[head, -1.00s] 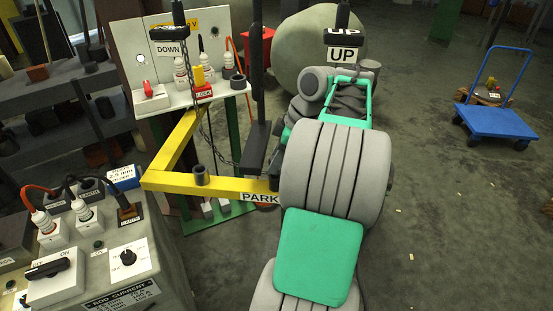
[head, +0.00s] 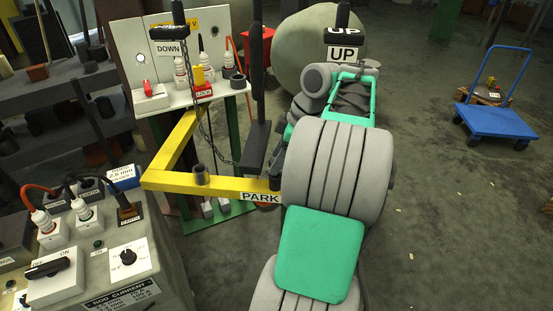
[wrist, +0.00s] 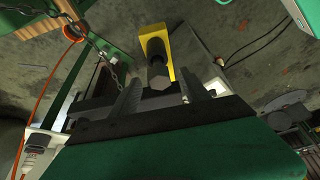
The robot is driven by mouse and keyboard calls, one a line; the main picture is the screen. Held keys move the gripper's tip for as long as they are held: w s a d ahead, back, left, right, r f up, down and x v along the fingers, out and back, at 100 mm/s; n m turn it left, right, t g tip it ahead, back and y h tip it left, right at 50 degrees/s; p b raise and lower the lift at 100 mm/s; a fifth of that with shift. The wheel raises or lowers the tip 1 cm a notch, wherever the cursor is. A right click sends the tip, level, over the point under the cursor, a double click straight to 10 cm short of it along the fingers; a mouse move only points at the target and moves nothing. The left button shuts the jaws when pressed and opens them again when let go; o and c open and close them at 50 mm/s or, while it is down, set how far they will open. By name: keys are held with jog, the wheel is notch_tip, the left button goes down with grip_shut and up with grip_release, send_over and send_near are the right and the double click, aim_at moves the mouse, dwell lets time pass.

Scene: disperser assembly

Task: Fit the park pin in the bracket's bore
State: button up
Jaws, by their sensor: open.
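The yellow bracket (head: 220,184) reaches right from the socket panel, with a PARK label (head: 260,198) near its end. A dark upright piece (head: 275,182), apparently the park pin, shows at that end, partly hidden by my arm. In the wrist view the dark pin (wrist: 158,74) has a hexagonal end facing the camera, with the yellow bracket end (wrist: 155,40) behind it. My gripper (wrist: 162,93) is open, its fingers on either side of the pin, with gaps visible. I cannot tell how deep the pin sits in the bore, which is hidden.
A dark collar (head: 200,174) stands on the bracket. A chain (head: 212,140) hangs by the panel (head: 190,100), and also shows in the wrist view (wrist: 112,66). A dark hanging lever (head: 256,145) is close to my arm.

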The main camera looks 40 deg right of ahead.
jog(key=p+v, duration=0.2)
jog(key=v, duration=0.4)
jog(key=shift+r, duration=0.2)
jog(key=w+a+m, duration=0.2)
jog(key=w+a, duration=0.1)
jog(key=a, duration=0.7)
jog(key=w+a+m, duration=0.1)
jog(key=w+a, duration=0.2)
jog(key=a, duration=0.6)
jog(key=s+a+f+m+h, duration=0.3)
jog(key=s+a+f+m, duration=0.1)
jog(key=s+a+f, duration=0.4)
jog(key=s+a, duration=0.1)
jog(key=a, duration=0.1)
jog(key=shift+a+m, duration=0.25)
jog(key=shift+m, duration=0.15)
